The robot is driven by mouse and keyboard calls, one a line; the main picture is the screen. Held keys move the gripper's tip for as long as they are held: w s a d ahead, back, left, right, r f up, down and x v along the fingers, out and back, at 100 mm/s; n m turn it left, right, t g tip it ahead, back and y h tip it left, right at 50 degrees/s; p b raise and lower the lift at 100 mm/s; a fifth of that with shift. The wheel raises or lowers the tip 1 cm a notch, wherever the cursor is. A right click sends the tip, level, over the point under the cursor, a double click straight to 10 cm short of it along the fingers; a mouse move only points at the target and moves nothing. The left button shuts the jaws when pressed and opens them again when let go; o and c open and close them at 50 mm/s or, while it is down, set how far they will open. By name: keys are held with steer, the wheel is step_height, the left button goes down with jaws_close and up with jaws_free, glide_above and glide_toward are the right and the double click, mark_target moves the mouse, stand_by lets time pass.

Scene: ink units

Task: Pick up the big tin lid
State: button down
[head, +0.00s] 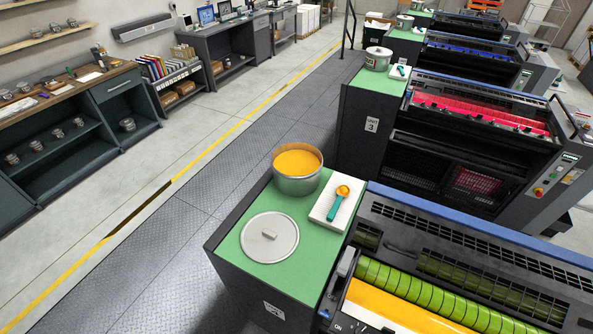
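The big tin lid (258,244) is a round, grey metal disc with a small block-shaped handle (269,234) on top. It lies flat on the green top (298,247) of the nearest cabinet, at the left front part of that top. The open big tin (297,174) stands behind the lid, filled with yellow-orange ink. My gripper is not in view, and nothing touches the lid.
A white pad (336,212) with a teal-handled scoop (335,205) lies right of the lid. The nearest press (450,270), with yellow and green rollers, adjoins the cabinet on the right. A dark walkway (190,235) runs along its left.

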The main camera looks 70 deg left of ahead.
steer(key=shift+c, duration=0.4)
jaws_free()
